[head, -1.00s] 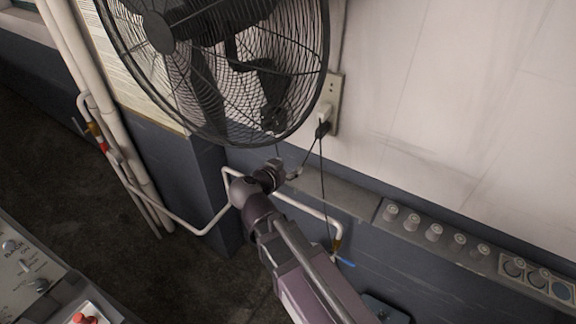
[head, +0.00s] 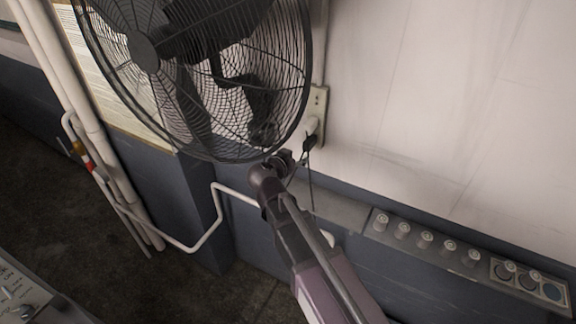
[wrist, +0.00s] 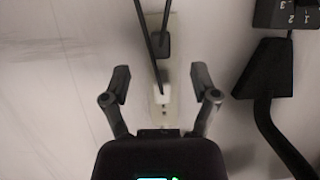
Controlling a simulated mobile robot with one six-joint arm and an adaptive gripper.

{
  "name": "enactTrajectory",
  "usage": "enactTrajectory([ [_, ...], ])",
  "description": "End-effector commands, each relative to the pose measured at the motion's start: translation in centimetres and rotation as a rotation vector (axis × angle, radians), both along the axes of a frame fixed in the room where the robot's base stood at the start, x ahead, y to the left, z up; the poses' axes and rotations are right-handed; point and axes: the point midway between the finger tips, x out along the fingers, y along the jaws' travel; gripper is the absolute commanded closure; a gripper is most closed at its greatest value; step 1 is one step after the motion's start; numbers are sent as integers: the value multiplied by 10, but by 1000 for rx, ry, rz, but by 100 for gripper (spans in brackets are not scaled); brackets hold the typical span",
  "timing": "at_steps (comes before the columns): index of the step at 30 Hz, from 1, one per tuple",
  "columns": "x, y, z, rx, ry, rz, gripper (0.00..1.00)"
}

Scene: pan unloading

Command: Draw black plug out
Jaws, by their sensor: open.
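The black plug (head: 309,143) sits at the lower part of the wall socket plate (head: 319,98), just below a white plug (head: 312,125). In the wrist view the black plug (wrist: 163,46) shows beyond the fingertips, with a dark cord running up from it. The white plug (wrist: 160,95) appears between the fingers there, and a second dark cord reaches toward it. My gripper (wrist: 160,76) is open with nothing between its fingers that it grips. In the head view my gripper (head: 286,160) is just left of and below the black plug.
A large black fan (head: 200,75) stands close to the left of the socket, above my gripper. A grey ledge (head: 340,209) runs along the wall below, with several knobs (head: 425,240) at right. A white pipe (head: 215,215) bends at left. The wall at right is bare.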

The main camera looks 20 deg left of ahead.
Motion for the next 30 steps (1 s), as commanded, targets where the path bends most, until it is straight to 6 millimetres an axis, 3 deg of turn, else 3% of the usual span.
enactTrajectory([
  [18,85,-6,0,1,0,-1,23],
  [30,102,-9,-5,1,1,-1,23],
])
